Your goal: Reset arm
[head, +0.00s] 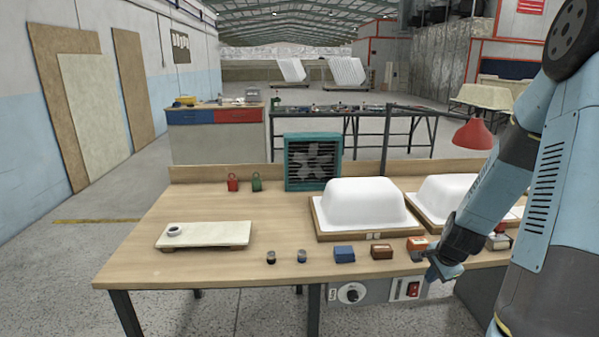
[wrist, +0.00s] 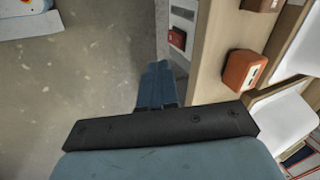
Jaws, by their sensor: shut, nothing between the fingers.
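My arm comes down along the right side of the head view. My gripper (head: 433,276) hangs over the front edge of the workbench, right of its middle. In the wrist view my gripper (wrist: 156,84) shows its two blue fingers shut together, with nothing between them. The wooden workbench (head: 205,210) lies below and beyond it. In the wrist view the bench edge (wrist: 208,75) runs along the right of the fingers, with grey floor on their left.
Two white tub shells (head: 362,205) (head: 437,195) sit on wooden frames. Several small boxes, among them a blue box (head: 344,254) and an orange-brown box (head: 381,251), line the front edge near my gripper. A control panel (head: 352,293) hangs below. A red lamp (head: 473,134) stands behind. The bench's left part is mostly clear.

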